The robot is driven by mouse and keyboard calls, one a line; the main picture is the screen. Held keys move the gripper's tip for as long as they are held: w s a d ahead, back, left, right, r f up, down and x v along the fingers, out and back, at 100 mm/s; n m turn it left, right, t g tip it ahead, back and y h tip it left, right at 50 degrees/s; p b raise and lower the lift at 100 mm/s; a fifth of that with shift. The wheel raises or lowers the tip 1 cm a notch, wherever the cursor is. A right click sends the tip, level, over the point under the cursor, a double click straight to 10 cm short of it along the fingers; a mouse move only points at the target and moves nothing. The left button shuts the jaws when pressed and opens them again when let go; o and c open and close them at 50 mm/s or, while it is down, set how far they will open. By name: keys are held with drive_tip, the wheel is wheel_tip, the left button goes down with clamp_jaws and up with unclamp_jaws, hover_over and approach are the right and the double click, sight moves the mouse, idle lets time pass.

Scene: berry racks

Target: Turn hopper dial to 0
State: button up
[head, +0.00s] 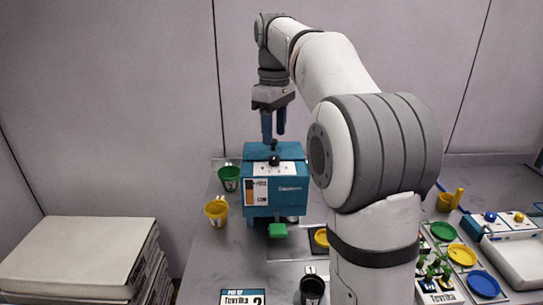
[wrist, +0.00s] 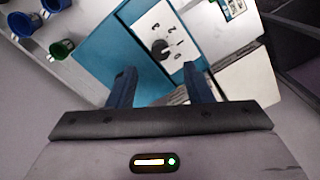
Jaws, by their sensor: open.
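The blue hopper box (head: 275,197) stands on the grey counter, with a white dial plate on its top. The black hopper dial (wrist: 160,48) sits on that plate in the wrist view, with small printed numbers around it, a 0 among them. Which number the dial points to is too small to tell. The dial also shows in the head view (head: 274,160). My gripper (head: 273,138) points down above the box top, open and empty. In the wrist view its two blue fingers (wrist: 160,70) are apart, with the dial seen beyond and between their tips.
A green cup (head: 229,180) and a yellow cup (head: 217,211) stand left of the box. A green block (head: 278,230) is at its front. A black cup (head: 312,290) stands nearer.

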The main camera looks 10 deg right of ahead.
sight(274, 157)
wheel_tip(274, 157, down, 6)
drive_tip(key=shift+f+b, duration=0.15)
drive_tip(key=shift+b, duration=0.2)
drive_tip(key=c, duration=0.9)
drive_tip(key=shift+a, duration=0.15)
drive_tip(key=shift+c, duration=0.5)
